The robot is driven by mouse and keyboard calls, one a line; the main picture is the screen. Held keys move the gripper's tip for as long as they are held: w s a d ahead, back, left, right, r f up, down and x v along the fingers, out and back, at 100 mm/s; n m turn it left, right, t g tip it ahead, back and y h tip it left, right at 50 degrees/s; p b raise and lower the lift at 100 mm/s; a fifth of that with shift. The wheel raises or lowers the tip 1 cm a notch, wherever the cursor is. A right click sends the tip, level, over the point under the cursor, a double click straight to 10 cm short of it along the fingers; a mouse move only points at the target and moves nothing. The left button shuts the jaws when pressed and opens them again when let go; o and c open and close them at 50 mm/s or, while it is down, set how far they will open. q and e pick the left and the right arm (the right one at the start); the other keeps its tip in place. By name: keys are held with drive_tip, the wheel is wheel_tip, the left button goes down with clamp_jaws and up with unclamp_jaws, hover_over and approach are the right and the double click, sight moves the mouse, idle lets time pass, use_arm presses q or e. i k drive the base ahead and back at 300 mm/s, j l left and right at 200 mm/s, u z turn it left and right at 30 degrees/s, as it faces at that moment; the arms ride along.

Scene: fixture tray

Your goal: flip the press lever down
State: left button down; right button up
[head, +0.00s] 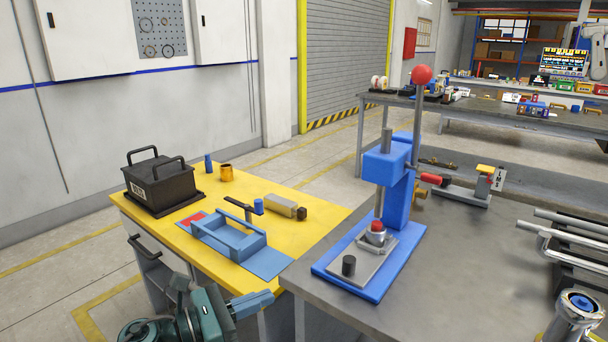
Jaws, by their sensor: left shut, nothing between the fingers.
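The blue arbor press (398,200) stands on the grey bench at the centre right. Its press lever (418,125) is a grey rod with a red ball knob (422,75) on top, pointing nearly straight up. The ram sits above a small red-topped part (377,232) on a grey plate on the press base; I cannot tell whether they touch. My left gripper (269,302) is low at the front, by the near edges of the yellow and grey tables. It is shut and empty, far below and left of the lever.
The yellow table (320,212) holds a black box (160,185), a blue fixture (230,237) and small parts. A red-handled clamp (460,190) stands right of the press. Silver rods (570,238) lie at the far right. The grey bench (455,275) is clear in front.

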sight(421, 74)
drive_tip(key=k+j, duration=0.15)
drive_tip(key=j, duration=0.25)
drive_tip(key=k+j, duration=0.15)
drive_tip(key=j, duration=0.25)
drive_tip(key=k+j, duration=0.2)
drive_tip(key=j, duration=0.2)
